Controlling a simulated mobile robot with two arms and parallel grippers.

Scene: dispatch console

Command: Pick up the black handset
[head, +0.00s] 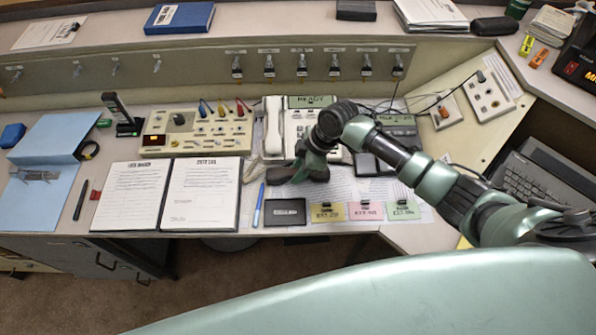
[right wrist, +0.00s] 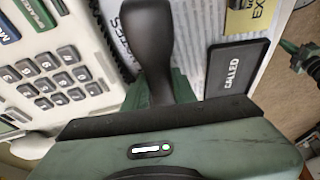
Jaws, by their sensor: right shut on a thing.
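The black handset (right wrist: 147,45) runs up from my right gripper (right wrist: 155,108) in the right wrist view. In the head view the handset (head: 278,176) juts left from the right gripper (head: 306,168), in front of the desk phone. The gripper is shut on it. The handset's other end is hidden by the gripper, and I cannot tell whether it touches the papers below. My left gripper is not in view.
The phone (right wrist: 55,75) with grey keys and a white handset (head: 273,125) stands close behind. The dark CALLED plate (right wrist: 238,66) lies in front. Two paper sheets (head: 201,192) and a switch panel (head: 197,131) are to the left. A keyboard (head: 530,178) is at right.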

